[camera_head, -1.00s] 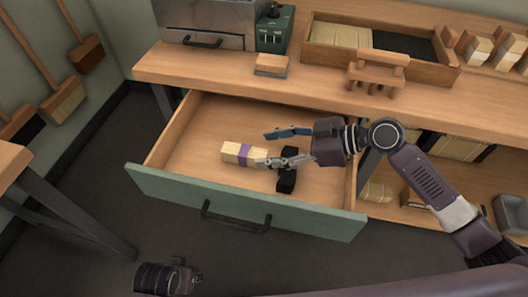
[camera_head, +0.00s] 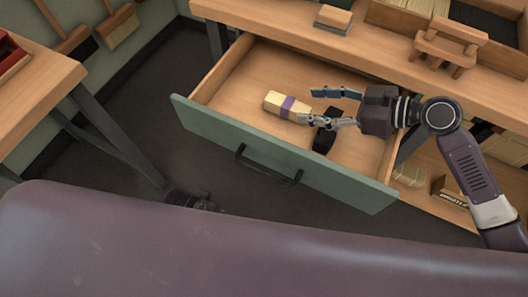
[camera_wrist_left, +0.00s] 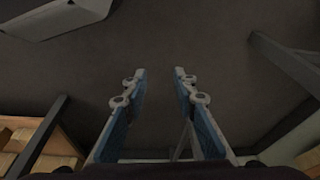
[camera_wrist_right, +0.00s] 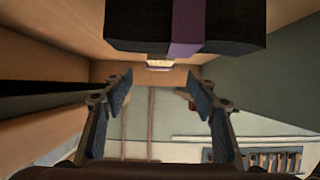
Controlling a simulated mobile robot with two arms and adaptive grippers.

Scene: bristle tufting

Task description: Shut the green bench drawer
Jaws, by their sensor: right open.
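The green-fronted bench drawer (camera_head: 220,137) stands pulled far out from under the bench, with its dark bar handle (camera_head: 268,167) facing me. A pale bristle bundle with a purple band (camera_head: 275,101) and a black bundle (camera_head: 325,137) lie inside. My right gripper (camera_head: 309,106) is open over the drawer, its fingers pointing left near the pale bundle. In the right wrist view a black bundle with a purple band (camera_wrist_right: 230,25) shows above the open fingers (camera_wrist_right: 160,78). My left gripper (camera_wrist_left: 160,75) is open and empty in the left wrist view, over dark floor.
The bench top (camera_head: 390,75) carries a brush block (camera_head: 333,18), a wooden stand (camera_head: 450,45) and a bristle tray. A second table (camera_head: 40,85) stands at left. Dark floor (camera_head: 140,100) is free between it and the drawer. Brushes (camera_head: 118,27) hang on the wall.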

